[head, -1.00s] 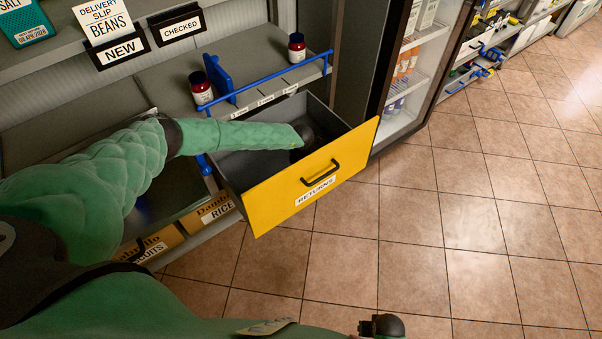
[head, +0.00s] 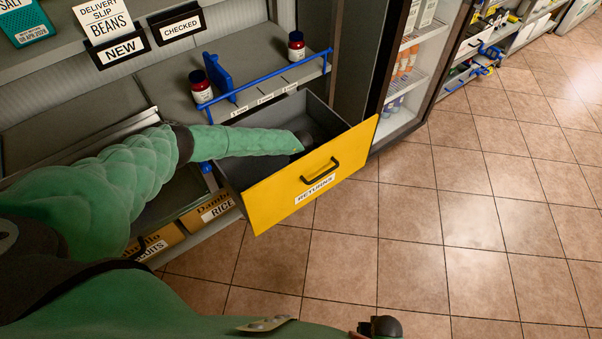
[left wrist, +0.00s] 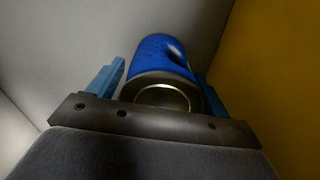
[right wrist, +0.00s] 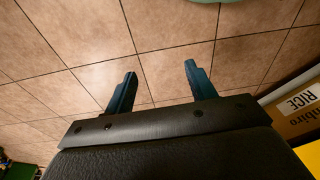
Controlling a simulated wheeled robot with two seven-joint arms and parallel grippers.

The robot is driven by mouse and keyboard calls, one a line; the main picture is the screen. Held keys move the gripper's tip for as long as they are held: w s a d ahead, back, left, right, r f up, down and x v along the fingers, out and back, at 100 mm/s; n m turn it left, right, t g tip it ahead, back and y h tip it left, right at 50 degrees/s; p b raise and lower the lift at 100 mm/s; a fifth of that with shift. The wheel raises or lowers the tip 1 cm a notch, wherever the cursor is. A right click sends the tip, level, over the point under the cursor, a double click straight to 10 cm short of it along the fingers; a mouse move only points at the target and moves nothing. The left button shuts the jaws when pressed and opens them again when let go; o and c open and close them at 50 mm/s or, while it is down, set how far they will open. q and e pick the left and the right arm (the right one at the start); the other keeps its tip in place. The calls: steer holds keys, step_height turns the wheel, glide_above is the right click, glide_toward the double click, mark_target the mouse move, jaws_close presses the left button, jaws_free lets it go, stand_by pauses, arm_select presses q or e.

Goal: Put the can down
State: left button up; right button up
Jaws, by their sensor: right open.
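A blue can (left wrist: 160,55) with a dark rim and a pale metal end shows in the left wrist view. My left gripper (left wrist: 162,72) has a finger on each side of it and looks shut on it, inside the open drawer; the right finger is partly hidden. In the head view my left arm reaches into the yellow-fronted drawer (head: 272,203) labelled RETURNS, and the can is hidden there. Whether the can touches the drawer floor I cannot tell. My right gripper (right wrist: 158,82) is open and empty above the tiled floor.
Boxes marked RICE (head: 208,210) and BISCUITS sit low at left. A glass-front fridge (head: 420,70) stands right of the drawer. The tiled floor (head: 450,220) is clear.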

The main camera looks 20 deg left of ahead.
arm_select(q)
steer(key=shift+o, duration=0.7)
steer(key=shift+r, duration=0.1)
arm_select(e)
steer(key=shift+w+a+r, duration=0.1)
steer(key=shift+r, duration=0.05)
arm_select(q)
step_height(320, 180, up, 3)
steer(key=shift+r, duration=0.1)
step_height(320, 180, up, 7)
steer(key=shift+r+b, duration=0.1)
steer(key=shift+b, duration=0.85)
steer(key=shift+r, duration=0.85)
arm_select(e)
step_height(320, 180, up, 8)
steer(key=w+a, duration=0.1)
steer(key=w, duration=0.1)
steer(key=shift+f, duration=0.2)
steer(key=shift+a, duration=0.1)
